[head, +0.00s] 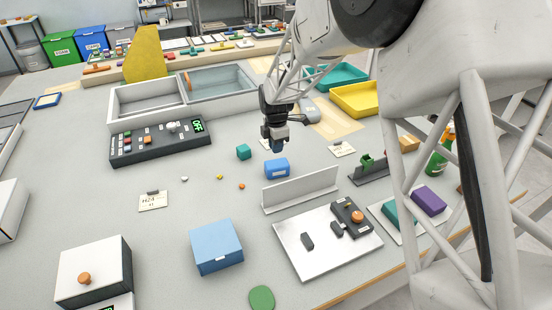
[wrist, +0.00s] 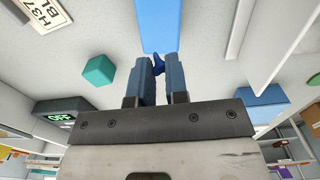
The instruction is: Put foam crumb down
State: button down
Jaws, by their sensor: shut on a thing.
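My gripper (head: 277,146) hangs over the middle of the table, just behind a blue block (head: 277,168). In the wrist view its two fingers (wrist: 158,82) are shut on a small dark blue foam crumb (wrist: 158,65), which sticks out at the fingertips. The blue block (wrist: 158,22) shows beyond the tips there; I cannot tell whether the crumb touches it. The crumb cannot be made out in the head view. Other small crumbs lie on the table: a whitish one (head: 185,178), a yellow one (head: 219,177) and an orange one (head: 241,186).
A teal cube (head: 243,152) stands left of my gripper. A low white upright panel (head: 300,190) is in front, with a metal plate (head: 296,254) before it. A dark control box (head: 160,142), grey bins (head: 147,103) and a yellow tray (head: 356,99) stand around. The table's left middle is fairly clear.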

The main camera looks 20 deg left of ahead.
aim_at(276, 164)
jog(key=shift+f, duration=0.85)
jog(key=shift+f, duration=1.85)
jog(key=shift+f, duration=0.15)
jog(key=c, duration=1.1)
grip_release()
notch_tip(276, 164, up, 12)
jog(key=shift+r, duration=0.15)
